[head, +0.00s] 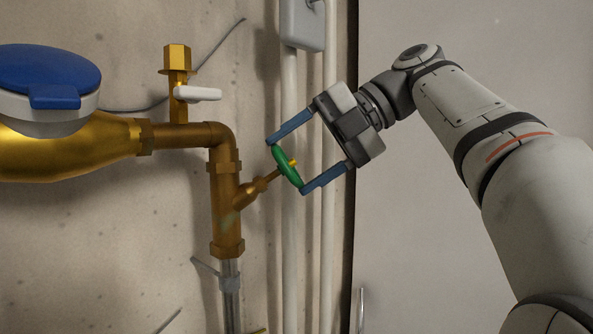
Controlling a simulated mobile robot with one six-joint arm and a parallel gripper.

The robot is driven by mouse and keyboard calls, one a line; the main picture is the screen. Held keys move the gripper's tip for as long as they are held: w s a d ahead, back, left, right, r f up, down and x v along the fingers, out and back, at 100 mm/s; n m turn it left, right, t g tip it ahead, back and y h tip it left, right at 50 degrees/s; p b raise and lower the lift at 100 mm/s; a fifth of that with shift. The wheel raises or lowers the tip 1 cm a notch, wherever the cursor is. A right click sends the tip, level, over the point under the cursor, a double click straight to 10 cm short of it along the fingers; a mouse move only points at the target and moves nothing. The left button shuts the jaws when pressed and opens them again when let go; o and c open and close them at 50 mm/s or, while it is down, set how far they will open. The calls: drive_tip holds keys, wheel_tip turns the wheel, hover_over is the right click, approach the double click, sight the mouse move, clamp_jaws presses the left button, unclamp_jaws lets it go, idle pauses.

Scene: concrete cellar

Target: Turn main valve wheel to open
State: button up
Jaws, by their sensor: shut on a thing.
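The green valve wheel (286,166) sits at the end of a slanted brass stem (257,189) that branches off the vertical brass pipe (225,205). I see the wheel nearly edge-on, with a small yellow piece at its centre. My gripper (287,164) comes in from the right and is shut on the wheel. One blue finger is at its upper edge and the other at its lower edge. The turn position of the valve cannot be told from this view.
A brass water meter with a blue lid (48,72) is at the left. A brass fitting with a white lever (198,93) stands above the pipe. Pale vertical pipes (290,240) and a grey box (302,25) are behind my gripper. A pale door or panel (420,230) is at the right.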

drive_tip(key=shift+f+n+b, duration=0.15)
drive_tip(key=shift+n+b, duration=0.85)
drive_tip(key=shift+n, duration=0.1)
drive_tip(key=shift+r+n+b, duration=0.2)
drive_tip(key=shift+n+b, duration=0.45)
drive_tip(key=shift+n, duration=0.55)
drive_tip(key=o, duration=1)
